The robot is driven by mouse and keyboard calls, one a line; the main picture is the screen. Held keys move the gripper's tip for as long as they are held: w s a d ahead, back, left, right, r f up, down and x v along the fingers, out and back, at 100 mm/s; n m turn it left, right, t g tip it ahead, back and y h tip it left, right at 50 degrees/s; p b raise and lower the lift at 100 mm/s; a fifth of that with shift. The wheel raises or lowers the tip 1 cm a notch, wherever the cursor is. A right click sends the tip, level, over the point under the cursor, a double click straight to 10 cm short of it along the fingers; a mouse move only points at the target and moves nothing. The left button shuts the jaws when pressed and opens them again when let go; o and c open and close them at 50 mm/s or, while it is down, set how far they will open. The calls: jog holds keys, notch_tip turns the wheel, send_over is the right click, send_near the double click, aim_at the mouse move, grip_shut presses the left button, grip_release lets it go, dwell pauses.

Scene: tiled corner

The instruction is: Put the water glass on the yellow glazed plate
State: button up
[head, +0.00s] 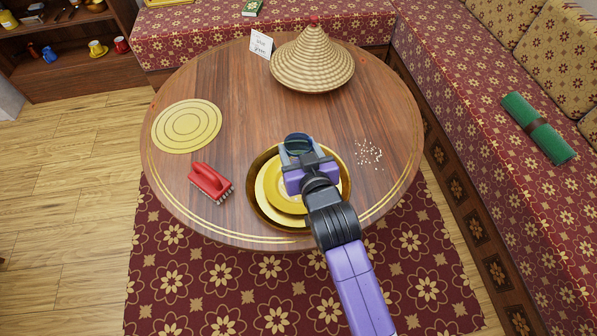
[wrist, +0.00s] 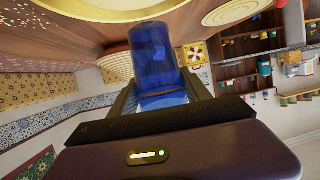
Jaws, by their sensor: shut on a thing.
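The water glass (wrist: 155,60) is blue and see-through in the wrist view, held between the two fingers of my gripper (wrist: 162,92). In the head view the glass (head: 298,141) shows as a dark rim just beyond my gripper (head: 299,155). The yellow glazed plate (head: 279,193) lies within a round brass-rimmed tray near the front of the table. My gripper and wrist cover the plate's right part. The glass appears over the far side of the tray; its height above the plate and any contact cannot be told.
The round wooden table (head: 226,120) also holds a red brush (head: 209,181), a round yellow mat (head: 187,126), a woven cone lid (head: 312,62), a small card (head: 261,44) and scattered white crumbs (head: 369,153). A patterned bench (head: 440,90) runs along the right and back.

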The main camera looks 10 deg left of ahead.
notch_tip(320, 180, down, 10)
jog(key=shift+r+b, duration=0.2)
jog(key=shift+b, duration=0.3)
jog(key=shift+f, duration=0.15)
jog(key=o, duration=1.7)
jog(key=shift+c, duration=0.2)
jog(key=shift+r, duration=0.25)
jog(key=v, duration=1.2)
jog(key=shift+p, duration=0.35)
jog(key=shift+f, duration=0.1)
